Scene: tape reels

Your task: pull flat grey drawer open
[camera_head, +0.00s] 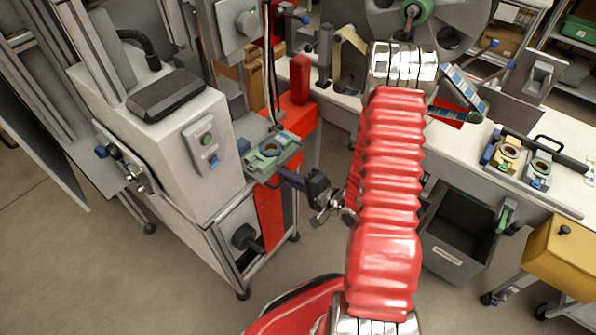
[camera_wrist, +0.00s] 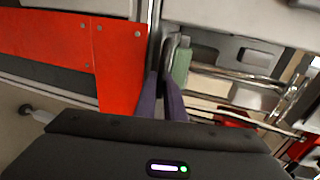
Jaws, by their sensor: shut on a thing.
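The flat grey drawer (camera_head: 287,160) looks like the thin grey tray at the right side of the white machine, with a green and yellow fixture (camera_head: 264,150) on top. It juts out from the machine; how far it is open is hard to tell. My gripper (camera_head: 282,173) reaches it from the right, with its purple fingers at the drawer's front edge. In the wrist view the fingers of my gripper (camera_wrist: 162,78) are close together, shut on the drawer's handle, which they mostly hide. A green part (camera_wrist: 182,62) is just right of the fingertips.
A white workbench (camera_head: 335,95) runs behind my red arm. A dark grey bin (camera_head: 462,232) hangs under it on the right, near a yellow cart (camera_head: 562,257). Open floor lies in front.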

